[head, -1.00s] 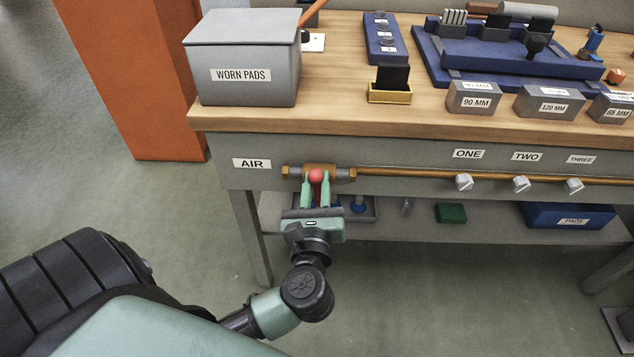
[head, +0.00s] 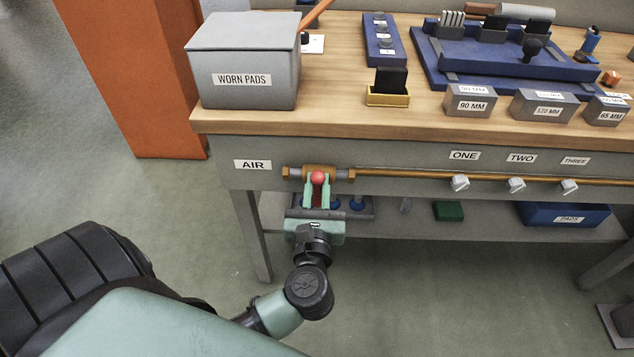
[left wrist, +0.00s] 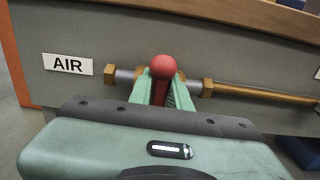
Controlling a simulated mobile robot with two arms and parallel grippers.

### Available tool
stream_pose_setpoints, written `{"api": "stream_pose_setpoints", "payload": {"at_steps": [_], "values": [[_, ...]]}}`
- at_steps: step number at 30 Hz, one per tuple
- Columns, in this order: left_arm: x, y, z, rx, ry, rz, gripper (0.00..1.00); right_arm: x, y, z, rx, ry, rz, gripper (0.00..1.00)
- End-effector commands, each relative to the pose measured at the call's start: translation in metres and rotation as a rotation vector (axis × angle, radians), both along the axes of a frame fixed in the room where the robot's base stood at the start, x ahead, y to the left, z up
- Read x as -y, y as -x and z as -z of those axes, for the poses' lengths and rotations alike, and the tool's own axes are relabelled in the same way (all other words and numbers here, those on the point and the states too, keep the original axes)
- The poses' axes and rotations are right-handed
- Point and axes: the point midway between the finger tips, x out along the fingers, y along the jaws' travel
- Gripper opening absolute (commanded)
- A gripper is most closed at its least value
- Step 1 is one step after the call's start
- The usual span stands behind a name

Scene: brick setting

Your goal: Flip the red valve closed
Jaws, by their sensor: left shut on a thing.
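The red valve handle (head: 318,178) sits on the brass pipe fitting beside the AIR label (head: 252,164) on the bench front. Its round red knob also shows in the left wrist view (left wrist: 163,67), with a red stem below it. My left gripper (head: 317,188) reaches up from below, its green fingers on both sides of the red handle and shut on it. In the left wrist view the fingers (left wrist: 162,95) flank the stem just under the knob. The valve body behind is partly hidden by the knob and fingers. My right gripper is not in view.
The brass pipe (head: 410,173) runs right along the bench front to several small silver valves (head: 460,183) under numbered labels. A lower shelf (head: 400,230) holds a green block (head: 447,211) and a blue PADS bin (head: 563,214). An orange cabinet (head: 140,80) stands left.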

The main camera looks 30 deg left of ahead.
Motion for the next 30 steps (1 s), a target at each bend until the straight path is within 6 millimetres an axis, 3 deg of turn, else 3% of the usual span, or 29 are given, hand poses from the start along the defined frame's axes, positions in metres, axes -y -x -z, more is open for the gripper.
{"api": "stream_pose_setpoints", "payload": {"at_steps": [3,4,5,6,17,30], "values": [[0.001,0.0,0.0,0.001,0.0,0.003,0.0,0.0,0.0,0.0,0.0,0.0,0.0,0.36],[0.001,0.0,0.0,0.001,0.0,0.003,0.27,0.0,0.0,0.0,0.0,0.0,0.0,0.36],[0.001,0.0,0.0,0.002,0.001,0.003,0.35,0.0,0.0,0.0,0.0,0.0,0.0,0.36],[0.001,0.0,0.0,0.002,0.001,0.003,0.36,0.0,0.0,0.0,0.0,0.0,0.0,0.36],[0.003,0.004,0.001,0.0,0.001,0.002,0.36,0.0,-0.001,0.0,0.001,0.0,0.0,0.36],[0.038,0.06,0.001,-0.001,0.003,0.003,0.36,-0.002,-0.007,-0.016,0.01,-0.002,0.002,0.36]]}}
